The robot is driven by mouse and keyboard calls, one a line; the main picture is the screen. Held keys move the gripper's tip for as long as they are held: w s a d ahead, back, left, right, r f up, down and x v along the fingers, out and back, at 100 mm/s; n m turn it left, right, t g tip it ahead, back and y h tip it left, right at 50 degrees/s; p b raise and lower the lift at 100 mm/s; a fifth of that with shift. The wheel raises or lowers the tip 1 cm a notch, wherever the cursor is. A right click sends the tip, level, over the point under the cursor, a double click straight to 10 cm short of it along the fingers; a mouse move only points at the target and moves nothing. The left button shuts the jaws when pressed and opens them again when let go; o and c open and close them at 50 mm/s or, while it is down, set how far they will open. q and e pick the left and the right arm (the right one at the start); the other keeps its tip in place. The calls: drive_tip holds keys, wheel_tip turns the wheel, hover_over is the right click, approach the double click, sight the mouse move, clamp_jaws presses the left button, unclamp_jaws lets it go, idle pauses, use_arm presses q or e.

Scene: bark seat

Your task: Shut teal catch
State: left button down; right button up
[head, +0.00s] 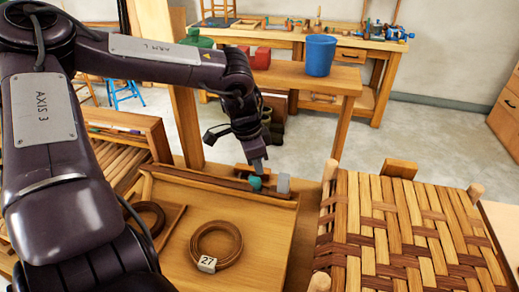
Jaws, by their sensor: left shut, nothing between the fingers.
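The teal catch (256,183) is a small teal piece at the back edge of a wooden tray (262,262), beside a small grey block (283,183). My left gripper (258,168) points down right at the teal catch, its fingers shut with nothing between them. The fingertips look to be at or just above the catch; I cannot tell whether they touch it. The gripper partly hides the catch's upper side. My right gripper is not in view.
Coils of brown bark strip lie in the tray, one tagged 27 (207,264). A woven seat (405,235) stands close on the right. Behind is a bench with a blue bucket (320,55). Open floor lies at the back right.

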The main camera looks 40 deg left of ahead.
use_arm(q)
wheel_tip(320, 180, up, 6)
drive_tip(key=w+p, duration=0.1)
drive_tip(key=p, duration=0.2)
drive_tip(key=shift+a+r, duration=0.25)
idle(0.3)
drive_tip(key=shift+s+f, duration=0.1)
